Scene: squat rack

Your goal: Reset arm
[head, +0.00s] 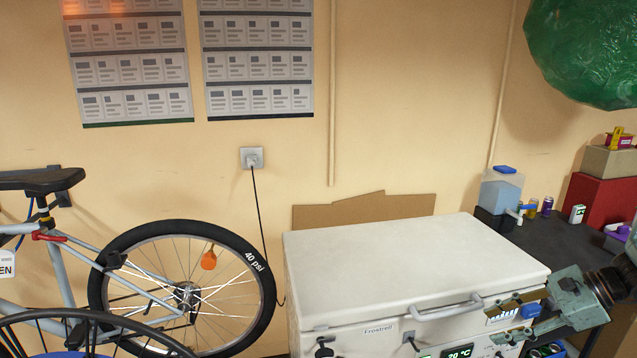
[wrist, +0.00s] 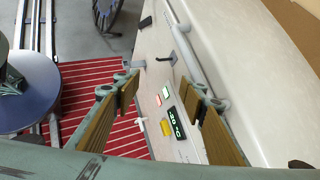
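My gripper (head: 496,322) is at the lower right of the head view, in front of the white chest freezer (head: 410,262), near the right end of its front. In the wrist view my gripper (wrist: 165,94) has its two brown-padded fingers spread wide apart, with nothing held between them. The freezer's front panel (wrist: 185,145) shows behind and between the fingers, with a green display and small coloured buttons. The freezer lid is shut. Its grey handle (head: 437,308) is to the left of my gripper in the head view. I cannot tell whether a finger touches the freezer.
A bicycle (head: 185,290) stands left of the freezer. A dark bench (head: 545,240) at the right holds a water container (head: 501,190), small cans and red boxes. A green bulky object (head: 590,50) hangs at the upper right. A red striped mat (wrist: 90,75) lies on the floor.

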